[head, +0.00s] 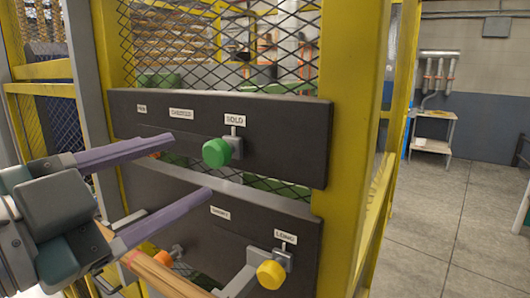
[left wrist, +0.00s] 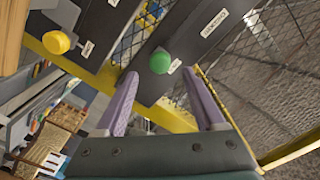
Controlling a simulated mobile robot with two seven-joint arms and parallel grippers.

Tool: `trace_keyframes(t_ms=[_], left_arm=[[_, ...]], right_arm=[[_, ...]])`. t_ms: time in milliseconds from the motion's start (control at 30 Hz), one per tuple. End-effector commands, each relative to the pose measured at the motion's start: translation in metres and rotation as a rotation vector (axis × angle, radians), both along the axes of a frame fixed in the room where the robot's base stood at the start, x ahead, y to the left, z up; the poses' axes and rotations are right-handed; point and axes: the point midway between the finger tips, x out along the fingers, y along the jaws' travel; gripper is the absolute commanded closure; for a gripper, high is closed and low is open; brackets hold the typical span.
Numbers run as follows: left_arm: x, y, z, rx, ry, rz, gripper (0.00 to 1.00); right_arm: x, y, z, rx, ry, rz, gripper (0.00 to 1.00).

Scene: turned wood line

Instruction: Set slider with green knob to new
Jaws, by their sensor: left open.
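The green knob (head: 216,152) sits on a slider block on the upper dark panel (head: 285,150), under the label SOLD (head: 234,119) at the slider's right end. A middle label (head: 181,113) and a small left label (head: 141,108) are too blurred to read surely. My left gripper (head: 189,166) is open, its purple fingers pointing at the green knob from the left, with nothing between them. In the left wrist view the green knob (left wrist: 160,62) shows just beyond the gap between the fingertips (left wrist: 160,77). My right gripper is out of view.
A lower dark panel (head: 215,235) carries a yellow knob (head: 270,274) under the label LONG (head: 285,237). Yellow posts (head: 350,130) and wire mesh (head: 220,50) frame the panels. Open floor (head: 450,220) lies to the right, with a small table (head: 433,135) at the back.

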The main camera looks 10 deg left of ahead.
Motion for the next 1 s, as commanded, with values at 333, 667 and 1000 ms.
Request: trace_keyframes(t_ms=[333, 667, 1000], left_arm=[[0.053, -0.019, 0.002, -0.002, 0.000, 0.002, 0.29], [0.065, -0.024, 0.000, 0.000, 0.002, 0.001, 0.29], [0.064, -0.023, -0.001, 0.000, 0.002, 0.001, 0.53]], right_arm=[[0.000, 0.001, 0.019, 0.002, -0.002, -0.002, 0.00], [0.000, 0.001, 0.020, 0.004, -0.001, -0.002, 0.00], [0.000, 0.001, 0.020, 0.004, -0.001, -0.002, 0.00]])
